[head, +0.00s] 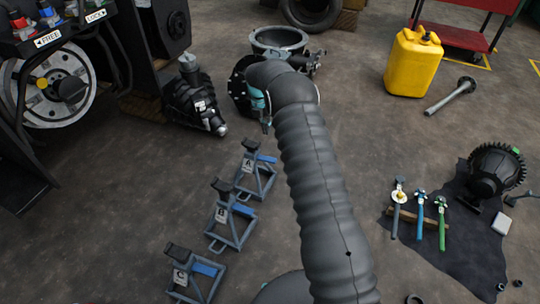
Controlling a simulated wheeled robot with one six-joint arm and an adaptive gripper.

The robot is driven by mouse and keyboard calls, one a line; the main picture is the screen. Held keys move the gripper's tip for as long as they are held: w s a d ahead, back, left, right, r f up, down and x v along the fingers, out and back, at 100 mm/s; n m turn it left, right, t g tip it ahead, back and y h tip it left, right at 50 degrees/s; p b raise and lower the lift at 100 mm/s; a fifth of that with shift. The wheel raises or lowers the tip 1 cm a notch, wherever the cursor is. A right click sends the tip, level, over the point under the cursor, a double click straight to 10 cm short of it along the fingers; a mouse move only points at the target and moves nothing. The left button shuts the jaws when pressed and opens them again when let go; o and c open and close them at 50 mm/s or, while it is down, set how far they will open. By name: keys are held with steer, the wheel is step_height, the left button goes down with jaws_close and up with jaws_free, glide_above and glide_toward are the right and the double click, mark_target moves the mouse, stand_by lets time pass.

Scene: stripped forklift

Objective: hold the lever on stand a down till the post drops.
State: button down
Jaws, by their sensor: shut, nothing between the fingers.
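Stand A (262,188) is a grey-blue jack stand with a white "A" label, the farthest of three in the head view. Its dark post top (250,145) stands above the frame. Its blue lever (267,158) sticks out to the right of the post. My gripper (265,129) is shut and empty, pointing down above stand A's lever, with a gap between them in the picture. My arm hides part of the gripper's upper side.
Stand B (222,243) and stand C (205,290) stand nearer, each with a blue lever. A dark machine part (198,100) lies left of my gripper. A yellow can (412,65) and a mat with tools (460,245) are at right. The floor left of the stands is clear.

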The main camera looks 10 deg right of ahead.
mark_target(271, 159)
steer(key=shift+f, duration=0.2)
steer(key=f, duration=0.4)
steer(key=d+f, duration=0.1)
steer(key=f, duration=0.4)
steer(key=s+f, duration=0.1)
steer(key=f, duration=0.3)
steer(key=shift+d+f, duration=0.3)
steer(key=shift+f, duration=0.05)
